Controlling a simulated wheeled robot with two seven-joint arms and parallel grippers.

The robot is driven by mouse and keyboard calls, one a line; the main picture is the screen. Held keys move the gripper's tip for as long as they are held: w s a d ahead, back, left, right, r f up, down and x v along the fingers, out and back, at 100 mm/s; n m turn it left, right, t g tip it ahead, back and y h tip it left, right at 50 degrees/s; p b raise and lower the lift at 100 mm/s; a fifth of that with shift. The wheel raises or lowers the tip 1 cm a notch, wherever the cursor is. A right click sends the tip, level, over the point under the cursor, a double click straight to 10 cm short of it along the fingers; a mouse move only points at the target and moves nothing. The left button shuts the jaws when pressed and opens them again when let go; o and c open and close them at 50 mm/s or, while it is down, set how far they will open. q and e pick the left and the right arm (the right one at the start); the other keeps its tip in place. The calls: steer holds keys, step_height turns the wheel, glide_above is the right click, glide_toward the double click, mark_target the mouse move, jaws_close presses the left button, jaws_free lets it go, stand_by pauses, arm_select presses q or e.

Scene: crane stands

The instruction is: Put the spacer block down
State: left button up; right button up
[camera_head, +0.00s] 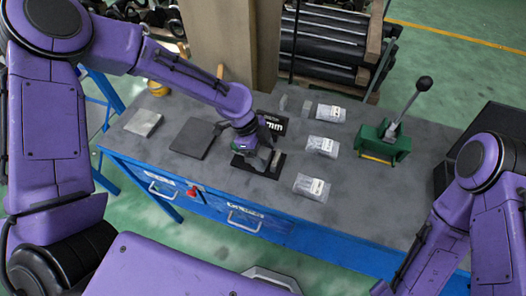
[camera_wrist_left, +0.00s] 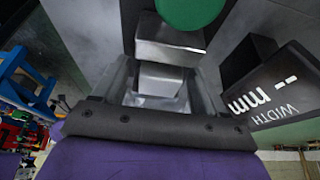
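My left gripper (camera_head: 267,160) is low over a black pad (camera_head: 243,163) on the grey workbench (camera_head: 225,100), pointing down. In the left wrist view, a shiny metal block (camera_wrist_left: 168,48), which looks like the spacer block, sits between the two fingers (camera_wrist_left: 160,85). The fingers look closed on its sides. Whether its underside touches the pad is hidden. A black display with white "mm" lettering (camera_head: 272,125) stands just behind the gripper, and the lettered display also shows in the left wrist view (camera_wrist_left: 275,90). My right gripper is out of view.
A dark square plate (camera_head: 193,138) and a silver plate (camera_head: 143,122) lie to the left. Labelled clear bags (camera_head: 323,146) lie to the right, before a green lever press (camera_head: 385,140). Small grey blocks (camera_head: 283,103) lie behind the display. The bench's blue front edge is near.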

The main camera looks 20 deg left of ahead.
arm_select(q)
steer(key=b+v, duration=0.1)
steer(key=v, duration=1.1)
steer(key=shift+r+b, duration=0.2)
steer(key=shift+b, duration=0.2)
